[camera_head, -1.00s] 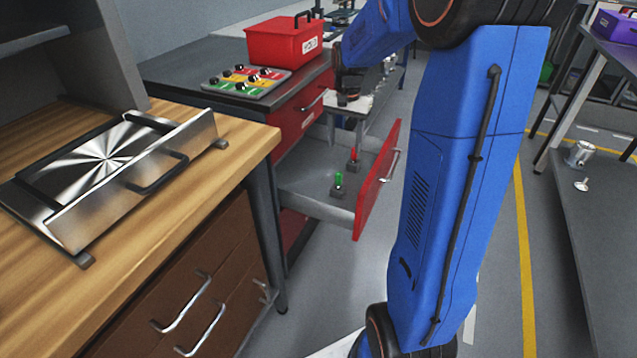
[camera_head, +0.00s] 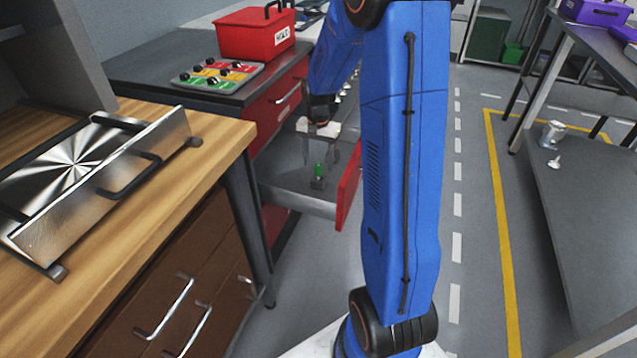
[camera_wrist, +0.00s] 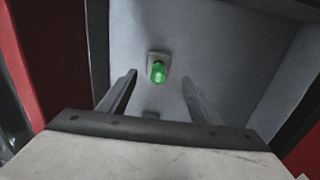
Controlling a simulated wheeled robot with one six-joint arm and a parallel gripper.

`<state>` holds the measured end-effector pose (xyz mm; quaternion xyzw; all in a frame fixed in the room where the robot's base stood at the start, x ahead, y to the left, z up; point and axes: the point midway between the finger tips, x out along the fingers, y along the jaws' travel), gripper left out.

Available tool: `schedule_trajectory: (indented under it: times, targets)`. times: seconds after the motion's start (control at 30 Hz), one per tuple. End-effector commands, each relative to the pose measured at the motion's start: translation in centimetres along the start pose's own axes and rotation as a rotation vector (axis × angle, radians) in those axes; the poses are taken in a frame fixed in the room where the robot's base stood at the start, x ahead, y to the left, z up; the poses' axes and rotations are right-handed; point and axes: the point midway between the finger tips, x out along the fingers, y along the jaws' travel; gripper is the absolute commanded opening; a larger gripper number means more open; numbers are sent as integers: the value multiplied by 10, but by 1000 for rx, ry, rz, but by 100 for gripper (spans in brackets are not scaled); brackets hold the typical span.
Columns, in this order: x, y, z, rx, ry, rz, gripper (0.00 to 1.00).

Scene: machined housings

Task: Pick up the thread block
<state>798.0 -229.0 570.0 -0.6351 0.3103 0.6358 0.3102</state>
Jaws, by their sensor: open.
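A green-topped piece on a small grey square base (camera_head: 319,172) stands in the open drawer; it is likely the thread block, though no label shows. In the wrist view the green-topped piece (camera_wrist: 158,70) is just beyond the fingertips, roughly midway between them. My gripper (camera_head: 322,158) is open and empty, pointing down over the drawer. In the wrist view my gripper (camera_wrist: 159,80) has its two fingers well apart.
The drawer (camera_head: 290,196) has a red front (camera_head: 348,190), with walls close around my gripper. Above stands a dark-topped cabinet with a coloured button panel (camera_head: 218,77) and a red toolbox (camera_head: 255,38). A wooden bench (camera_head: 215,135) is at left, a grey table (camera_head: 585,200) at right.

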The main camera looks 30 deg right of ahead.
Motion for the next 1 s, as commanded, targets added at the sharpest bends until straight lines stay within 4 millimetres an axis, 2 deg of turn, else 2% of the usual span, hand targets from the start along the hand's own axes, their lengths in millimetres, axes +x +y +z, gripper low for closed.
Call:
schedule_trajectory:
  times: [0.17, 0.5, 0.8, 0.83, 0.87, 1.0]
  targets:
    - [10, 1, 2, 0, -1, 0, 58]
    - [51, 4, 8, 0, -1, 0, 58]
    - [55, 4, 8, 0, 1, 0, 58]
    - [55, 4, 8, 0, 1, 0, 55]
    - [55, 4, 8, 0, 1, 0, 48]
    - [55, 4, 8, 0, 1, 0, 15]
